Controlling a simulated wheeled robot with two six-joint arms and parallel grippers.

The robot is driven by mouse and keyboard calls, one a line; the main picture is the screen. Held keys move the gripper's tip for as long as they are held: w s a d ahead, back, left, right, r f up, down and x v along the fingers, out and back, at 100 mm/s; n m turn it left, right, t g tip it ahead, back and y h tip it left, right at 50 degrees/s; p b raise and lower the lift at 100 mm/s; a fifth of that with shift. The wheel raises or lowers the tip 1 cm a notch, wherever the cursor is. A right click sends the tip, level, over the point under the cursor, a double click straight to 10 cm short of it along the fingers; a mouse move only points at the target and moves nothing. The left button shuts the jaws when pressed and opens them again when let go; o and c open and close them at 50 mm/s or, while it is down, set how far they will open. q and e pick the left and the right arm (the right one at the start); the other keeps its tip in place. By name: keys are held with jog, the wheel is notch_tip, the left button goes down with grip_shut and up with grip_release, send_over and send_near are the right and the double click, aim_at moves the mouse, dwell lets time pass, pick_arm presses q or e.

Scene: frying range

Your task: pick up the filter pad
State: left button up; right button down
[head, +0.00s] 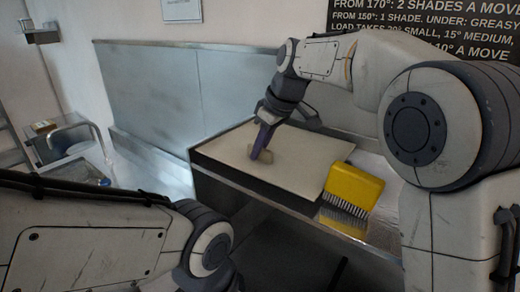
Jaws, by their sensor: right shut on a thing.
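The filter pad (305,147) appears to be the broad, flat cream sheet on top of a dark-sided block on the metal counter. My right gripper (262,154) reaches down onto it from above, left of its middle. Its purple fingers are shut on a small beige raised piece (256,160) that looks like part of the pad. The fingers hide some of this piece, and I cannot tell how it joins the sheet. The pad lies flat. My left arm crosses the lower left, with its gripper out of view.
A yellow brush (353,186) with dark bristles stands at the pad's right front corner, on the metal counter (345,222). A steel panel (190,92) rises behind. A metal cart (75,143) with a small box (43,126) stands at far left. A dark sign hangs at upper right.

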notch_tip(320, 180, up, 5)
jog(key=p, duration=0.3)
jog(key=shift+f, duration=0.2)
notch_tip(320, 180, up, 11)
